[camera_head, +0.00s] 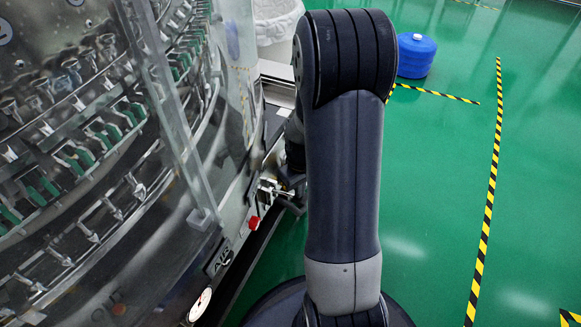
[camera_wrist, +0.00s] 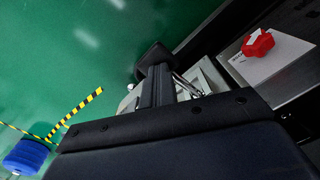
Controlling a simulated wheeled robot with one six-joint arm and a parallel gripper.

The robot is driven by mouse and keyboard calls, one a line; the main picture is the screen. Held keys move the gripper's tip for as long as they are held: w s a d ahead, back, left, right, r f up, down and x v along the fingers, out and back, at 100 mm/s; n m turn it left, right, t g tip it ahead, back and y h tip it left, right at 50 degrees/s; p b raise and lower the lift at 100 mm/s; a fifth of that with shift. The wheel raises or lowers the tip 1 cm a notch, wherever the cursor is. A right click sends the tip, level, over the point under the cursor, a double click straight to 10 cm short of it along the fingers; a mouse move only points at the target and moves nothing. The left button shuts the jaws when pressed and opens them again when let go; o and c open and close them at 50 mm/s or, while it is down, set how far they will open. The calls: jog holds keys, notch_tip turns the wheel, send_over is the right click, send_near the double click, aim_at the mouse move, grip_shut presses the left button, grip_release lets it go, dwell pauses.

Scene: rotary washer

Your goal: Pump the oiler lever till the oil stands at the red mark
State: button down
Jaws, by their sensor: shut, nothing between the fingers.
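My gripper (camera_head: 291,196) is mostly hidden behind my arm in the head view, low beside the washer's side panel. In the wrist view my gripper (camera_wrist: 154,68) shows as dark shut fingers with nothing held. Pale and bright metal parts (camera_head: 268,188) sit at the panel right by the gripper. In the wrist view a thin shiny rod (camera_wrist: 187,86) lies close beside the fingers; I cannot tell whether it is the oiler lever or whether they touch. The oil level and the red mark cannot be made out in either view.
The glass-walled washer (camera_head: 110,130) fills the left. A red switch (camera_head: 253,222) is on its panel, also in the wrist view (camera_wrist: 258,43). A round gauge (camera_head: 200,305) sits lower. A blue drum (camera_head: 416,56) and a white bin (camera_head: 276,28) stand behind.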

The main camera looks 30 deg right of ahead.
notch_tip(320, 180, down, 4)
jog(key=shift+r+b, duration=0.25)
jog(key=shift+b, duration=0.85)
notch_tip(320, 180, up, 8)
jog(key=p, duration=0.6)
jog(key=shift+f+p, duration=0.1)
jog(key=shift+p, duration=0.25)
jog(key=shift+f, duration=0.1)
jog(key=shift+a, duration=0.1)
